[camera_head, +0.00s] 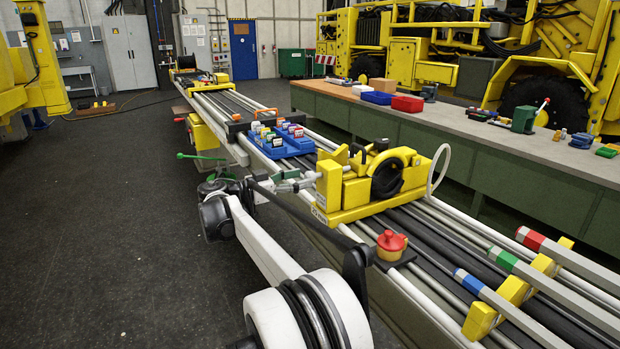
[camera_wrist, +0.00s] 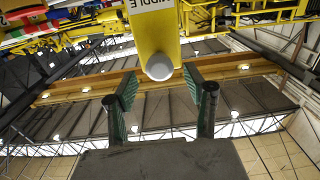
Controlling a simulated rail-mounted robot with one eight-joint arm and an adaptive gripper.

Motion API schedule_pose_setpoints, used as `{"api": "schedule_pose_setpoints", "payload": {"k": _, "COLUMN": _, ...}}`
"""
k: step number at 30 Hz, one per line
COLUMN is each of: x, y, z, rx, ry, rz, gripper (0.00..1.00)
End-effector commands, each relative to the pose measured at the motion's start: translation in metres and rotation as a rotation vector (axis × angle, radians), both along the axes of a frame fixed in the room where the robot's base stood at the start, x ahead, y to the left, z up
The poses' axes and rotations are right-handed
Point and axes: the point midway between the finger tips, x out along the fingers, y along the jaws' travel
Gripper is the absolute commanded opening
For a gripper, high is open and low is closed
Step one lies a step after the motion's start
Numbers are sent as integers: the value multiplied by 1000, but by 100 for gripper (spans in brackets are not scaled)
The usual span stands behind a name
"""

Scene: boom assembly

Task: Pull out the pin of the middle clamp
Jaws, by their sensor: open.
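The yellow middle clamp (camera_head: 350,194) sits on the boom's long pipes in the head view and holds a black round part. In the wrist view its yellow body (camera_wrist: 153,28) carries a label reading "MIDDLE". A grey round pin end (camera_wrist: 159,67) sticks out at the lower tip of that yellow part. My gripper (camera_wrist: 160,82) is open, with one finger on each side just below the pin end and a gap between them. In the head view my gripper (camera_head: 306,181) is at the clamp's left side. Whether a finger touches the pin cannot be told.
A red knob (camera_head: 391,241) stands on the boom in front of the clamp. Blue trays (camera_head: 277,146) with small coloured parts lie behind it. Yellow brackets (camera_head: 512,291) hold banded bars at the right. A long workbench (camera_head: 450,124) runs alongside.

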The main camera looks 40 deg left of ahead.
Motion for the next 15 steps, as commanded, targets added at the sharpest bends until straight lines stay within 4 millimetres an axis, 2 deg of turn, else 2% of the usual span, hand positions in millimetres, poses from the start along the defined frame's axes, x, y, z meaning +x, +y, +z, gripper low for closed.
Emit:
{"api": "schedule_pose_setpoints", "payload": {"k": 6, "x": 26, "y": -11, "z": 0, "rx": 0, "ry": 0, "rz": -1, "gripper": 48}}
{"api": "schedule_pose_setpoints", "payload": {"k": 15, "x": 35, "y": -14, "z": 0, "rx": 0, "ry": 0, "rz": 1, "gripper": 48}}
